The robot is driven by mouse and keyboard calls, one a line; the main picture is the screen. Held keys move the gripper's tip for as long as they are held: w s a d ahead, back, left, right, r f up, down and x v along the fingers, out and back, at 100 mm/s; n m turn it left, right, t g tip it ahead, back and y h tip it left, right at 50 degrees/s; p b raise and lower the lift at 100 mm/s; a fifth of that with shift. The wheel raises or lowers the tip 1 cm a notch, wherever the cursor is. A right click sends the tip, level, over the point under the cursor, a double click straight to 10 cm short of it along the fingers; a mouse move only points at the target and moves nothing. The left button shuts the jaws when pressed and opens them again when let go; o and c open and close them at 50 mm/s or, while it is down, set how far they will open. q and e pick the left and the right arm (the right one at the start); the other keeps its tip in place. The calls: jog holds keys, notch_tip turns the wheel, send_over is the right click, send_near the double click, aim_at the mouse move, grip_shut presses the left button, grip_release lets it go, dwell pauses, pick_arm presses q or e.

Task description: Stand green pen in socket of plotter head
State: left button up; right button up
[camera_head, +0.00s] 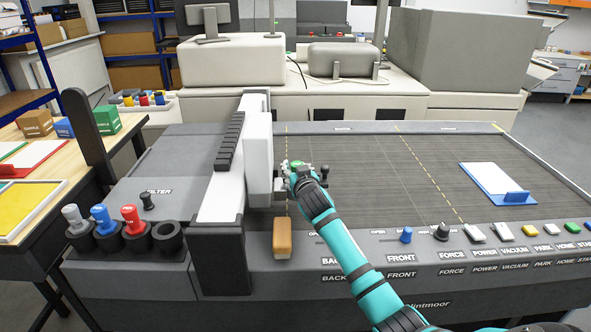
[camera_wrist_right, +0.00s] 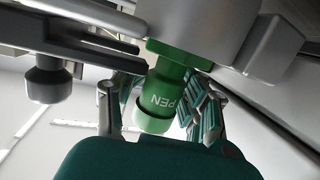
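The green pen (camera_head: 297,164) is at the right side of the white plotter head (camera_head: 259,152). In the right wrist view the pen (camera_wrist_right: 163,92) shows its green barrel, marked PEN, and its pale end. My right gripper (camera_head: 300,178) is at the head, with its fingers on both sides of the pen, and appears shut on it. Grey parts of the head (camera_wrist_right: 265,50) are close behind the pen. The socket is hidden, so I cannot tell whether the pen is seated in it. My left gripper is not in view.
Grey (camera_head: 73,217), blue (camera_head: 102,217) and red (camera_head: 132,217) pens stand in the front left rack, beside an empty holder (camera_head: 168,236). A wooden-coloured block (camera_head: 282,238) is at the bed's front edge. A blue-edged white board (camera_head: 492,180) lies right. The bed's middle (camera_head: 365,165) is clear.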

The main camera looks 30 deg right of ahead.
jog(key=shift+o, duration=0.4)
jog(key=v, duration=1.2)
dwell(0.3)
